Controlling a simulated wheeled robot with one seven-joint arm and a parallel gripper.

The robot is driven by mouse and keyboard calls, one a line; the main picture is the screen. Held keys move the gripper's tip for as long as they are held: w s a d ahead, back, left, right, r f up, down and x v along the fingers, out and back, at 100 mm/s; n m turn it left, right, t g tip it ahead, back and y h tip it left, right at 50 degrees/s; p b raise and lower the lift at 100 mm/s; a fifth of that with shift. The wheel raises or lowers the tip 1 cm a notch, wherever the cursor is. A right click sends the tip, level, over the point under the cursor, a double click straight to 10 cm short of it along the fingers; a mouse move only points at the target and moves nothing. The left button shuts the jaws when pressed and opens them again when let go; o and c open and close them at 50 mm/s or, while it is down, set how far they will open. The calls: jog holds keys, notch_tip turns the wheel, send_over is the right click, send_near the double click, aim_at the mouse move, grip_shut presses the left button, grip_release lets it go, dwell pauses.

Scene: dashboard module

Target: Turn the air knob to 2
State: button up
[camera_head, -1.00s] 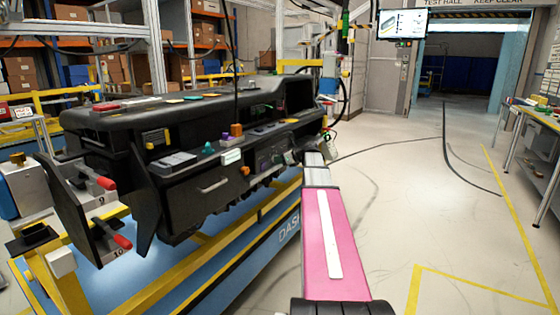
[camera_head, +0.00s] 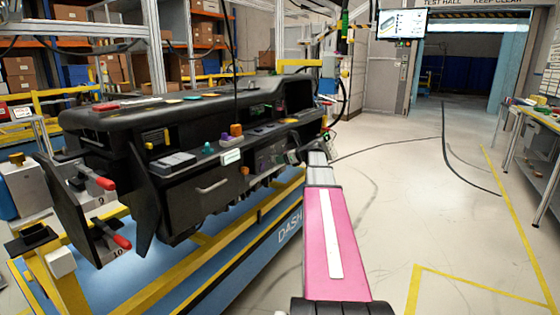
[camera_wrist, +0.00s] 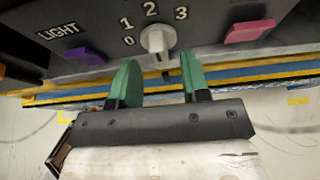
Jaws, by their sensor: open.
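In the wrist view a pale knob (camera_wrist: 158,40) sits on the dark panel, with the numbers 0, 1, 2 and 3 arched around it. The 2 is directly above it. Which number the knob points at I cannot tell, and no "air" label is in sight. My gripper (camera_wrist: 160,78) is open, with its two green fingers spread left and right just below the knob, apart from it and with nothing between them. In the head view the dashboard module (camera_head: 200,190) stands at left, and my arm reaches its right end, where the knob is too small to make out.
In the wrist view a purple piece (camera_wrist: 85,54) beside the word LIGHT is left of the knob, and a pink-red piece (camera_wrist: 250,31) is to its right. A blue and yellow stand (camera_head: 250,220) runs below the module. Open floor (camera_head: 420,200) lies to the right.

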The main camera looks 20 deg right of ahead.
jog(key=v, duration=0.8)
jog(key=shift+s+d, duration=0.25)
jog(key=shift+s, duration=0.05)
jog(key=shift+r, duration=0.1)
jog(key=s+a+f+n+g+h, duration=0.1)
jog(key=s+a+f+n+g, duration=0.25)
jog(key=a+f+n, duration=0.45)
jog(key=s+a+f+n+g+h, duration=0.1)
jog(key=s+a+f+n+g, duration=0.3)
jog(key=a+f, duration=0.7)
jog(key=s+a+f+n+g+h, duration=0.1)
jog(key=s+a+f+n+h, duration=0.2)
jog(key=s+a+f+n, duration=0.2)
jog(key=s+a+f+n+g+h, duration=0.2)
jog(key=s+a+f+n, duration=0.3)
jog(key=s+f+n, duration=0.3)
jog(key=s+n+h, duration=0.1)
jog(key=s+n, duration=0.2)
jog(key=s, duration=0.2)
jog(key=shift+s+a+f, duration=0.2)
jog(key=shift+s+a, duration=0.1)
